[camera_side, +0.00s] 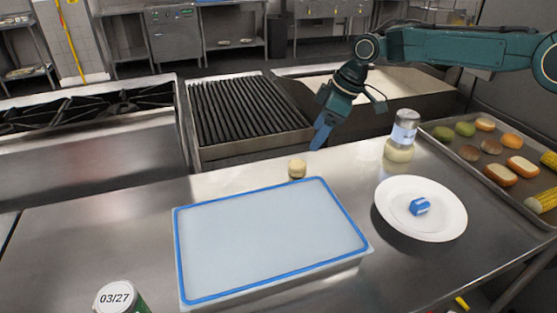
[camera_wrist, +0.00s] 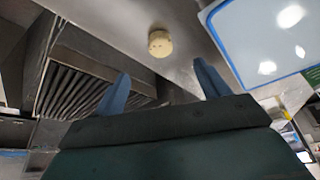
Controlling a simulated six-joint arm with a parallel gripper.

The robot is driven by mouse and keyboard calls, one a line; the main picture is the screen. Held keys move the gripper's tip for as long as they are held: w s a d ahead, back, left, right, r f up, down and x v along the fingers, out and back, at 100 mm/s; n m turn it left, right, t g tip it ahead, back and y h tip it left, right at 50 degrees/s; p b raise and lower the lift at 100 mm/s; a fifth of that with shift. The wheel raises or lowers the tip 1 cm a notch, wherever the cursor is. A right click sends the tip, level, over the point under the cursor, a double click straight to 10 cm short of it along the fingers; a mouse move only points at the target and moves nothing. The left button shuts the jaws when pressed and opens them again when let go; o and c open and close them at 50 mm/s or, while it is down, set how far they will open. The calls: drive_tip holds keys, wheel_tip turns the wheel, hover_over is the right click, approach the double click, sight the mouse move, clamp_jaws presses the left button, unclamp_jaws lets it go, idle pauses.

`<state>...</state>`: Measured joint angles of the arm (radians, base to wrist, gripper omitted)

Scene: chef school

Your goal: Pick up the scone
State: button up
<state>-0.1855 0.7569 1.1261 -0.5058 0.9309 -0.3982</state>
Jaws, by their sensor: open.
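The scone (camera_side: 297,169) is a small, round, pale tan piece on the steel counter, just behind the far edge of the cutting board. It also shows in the wrist view (camera_wrist: 160,43), at the upper middle, beyond the fingertips. My gripper (camera_side: 319,137) hangs above the counter, up and to the right of the scone in the side view, apart from it. Its two blue fingers (camera_wrist: 162,83) are spread wide in the wrist view with nothing between them.
A blue-rimmed cutting board (camera_side: 180,250) lies in front of the scone. A white plate (camera_side: 390,213) holds a small blue item (camera_side: 419,206). A shaker jar (camera_side: 403,135) and a tray (camera_side: 428,128) of food stand right. A grill (camera_side: 245,108) is behind. A labelled container (camera_side: 118,297) stands front left.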

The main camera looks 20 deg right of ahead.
sight(301, 161)
drive_tip(key=shift+x, duration=2.6)
drive_tip(key=shift+x, duration=2.6)
drive_tip(key=c, duration=1.1)
drive_tip(key=shift+o, duration=0.2)
drive_tip(key=shift+r, duration=5.05)
